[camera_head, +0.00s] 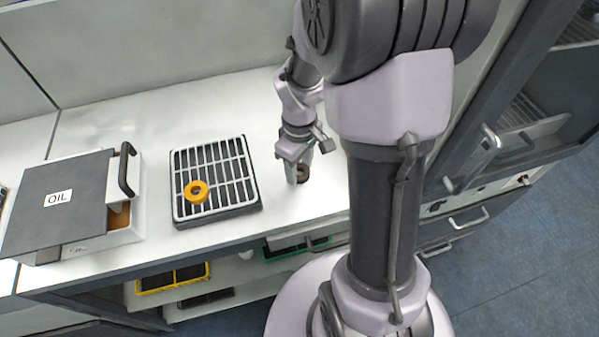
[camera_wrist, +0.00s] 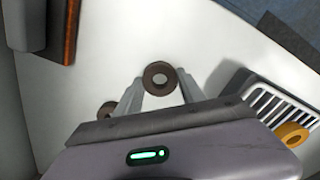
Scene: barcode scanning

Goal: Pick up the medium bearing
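A dark brown ring-shaped bearing (camera_wrist: 160,78) lies flat on the white counter between my fingertips in the wrist view. A second brown ring (camera_wrist: 107,110) shows to its left, partly hidden behind my gripper. An orange ring (camera_head: 196,191) lies on the slatted tray; it also shows in the wrist view (camera_wrist: 292,135). Which ring is the medium bearing I cannot tell by size. My gripper (camera_wrist: 159,88) is open, with one finger on each side of the central ring. In the head view my gripper (camera_head: 297,176) points down at the counter, beside a brown ring (camera_head: 303,174).
The black slatted tray with a white grid (camera_head: 248,203) stands left of my gripper. Farther left is a box marked OIL (camera_head: 80,195) with a dark lid and handle. Yellow-rimmed (camera_head: 172,277) and green-rimmed (camera_head: 290,251) bins sit below the counter.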

